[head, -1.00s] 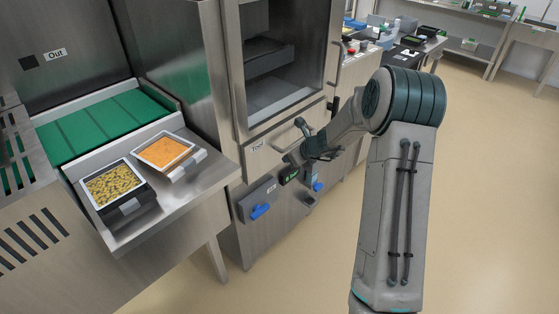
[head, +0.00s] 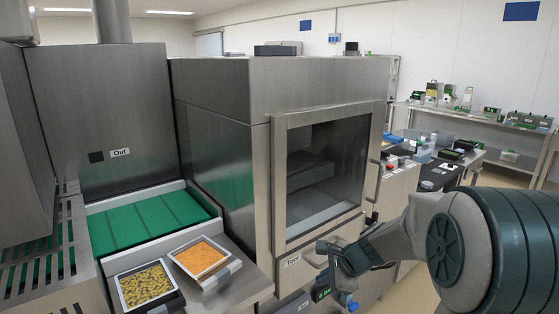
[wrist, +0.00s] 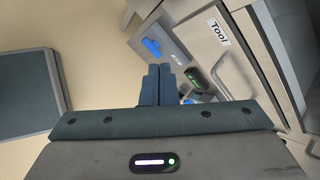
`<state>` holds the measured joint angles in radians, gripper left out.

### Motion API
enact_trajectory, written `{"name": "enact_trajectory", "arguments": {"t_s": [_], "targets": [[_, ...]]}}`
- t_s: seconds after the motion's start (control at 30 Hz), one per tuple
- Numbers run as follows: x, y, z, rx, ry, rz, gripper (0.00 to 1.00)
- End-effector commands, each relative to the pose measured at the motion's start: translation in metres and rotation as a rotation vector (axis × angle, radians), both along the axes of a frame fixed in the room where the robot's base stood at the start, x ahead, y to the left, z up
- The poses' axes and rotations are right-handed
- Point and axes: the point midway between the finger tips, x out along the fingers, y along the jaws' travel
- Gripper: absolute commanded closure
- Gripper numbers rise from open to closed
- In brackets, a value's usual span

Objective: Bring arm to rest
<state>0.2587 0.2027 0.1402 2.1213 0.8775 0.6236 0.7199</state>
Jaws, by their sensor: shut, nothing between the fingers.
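My gripper (head: 347,264) is in front of the sealer's lower front, beside the drawer labelled "Tool" (head: 293,270). In the wrist view its two dark fingers (wrist: 159,72) are together with nothing between them. The fingers point toward the lower panel with a blue handle (wrist: 152,47), and appear apart from it. The arm is bent, and its large grey and teal joint fills the lower right of the head view.
The steel sealer (head: 230,135) with its windowed door stands close to my gripper. Left of it is a green conveyor (head: 150,222) marked "Out". Two filled trays, one yellowish (head: 146,286) and one orange (head: 199,258), sit on the steel shelf. Open floor (head: 408,292) lies right.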

Motion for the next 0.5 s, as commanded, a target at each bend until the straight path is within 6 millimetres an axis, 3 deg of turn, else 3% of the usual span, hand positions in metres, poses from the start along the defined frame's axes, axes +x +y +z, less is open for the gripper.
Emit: {"name": "enact_trajectory", "arguments": {"t_s": [0.03, 0.23, 0.5], "targets": [[-0.019, 0.005, 0.014, -0.067, -0.033, 0.105, 1.00], [-0.093, 0.009, 0.043, -0.330, -0.123, 0.523, 1.00], [-0.186, -0.010, 0.066, -0.661, -0.194, 1.045, 1.00]]}}
